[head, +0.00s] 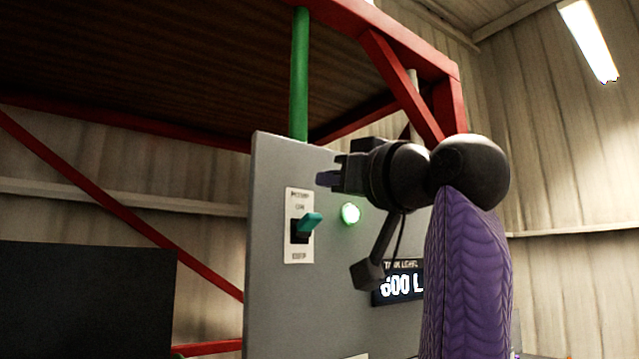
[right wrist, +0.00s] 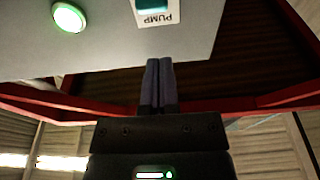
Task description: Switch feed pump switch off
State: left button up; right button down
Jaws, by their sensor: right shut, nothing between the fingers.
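The feed pump switch (head: 309,222) has a teal lever in a black slot on a white plate (head: 293,254) marked PUMP, ON and OFF. The lever sticks out of the panel and is tilted up, toward ON. In the right wrist view the plate (right wrist: 157,18) appears upside down at the top, with part of the teal lever (right wrist: 153,4) cut off by the frame edge. My right gripper (head: 325,179) is shut and empty. It is above and to the right of the lever, apart from it. Its closed fingers (right wrist: 159,65) point toward the panel's upper edge. My left gripper is out of view.
The grey panel (head: 265,300) carries a lit green lamp (head: 350,213) right of the switch and a tank level display (head: 401,286) reading 600 L, partly hidden by my arm. A green pipe (head: 299,75) and red frame beams (head: 410,90) stand behind and above. A dark box (head: 85,300) is at lower left.

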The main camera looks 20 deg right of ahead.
aim_at(300, 175)
jog(key=p+x, duration=0.1)
jog(key=x, duration=0.1)
jog(key=p+x, duration=0.1)
jog(key=x, duration=0.1)
jog(key=shift+r+p, duration=0.3)
jog(key=shift+r, duration=0.05)
jog(key=f, duration=0.3)
jog(key=shift+s+d+f, duration=0.1)
jog(key=shift+s+d, duration=0.1)
jog(key=shift+s, duration=0.1)
jog(key=shift+s+f, duration=0.1)
jog(key=shift+f, duration=0.4)
jog(key=shift+s, duration=0.15)
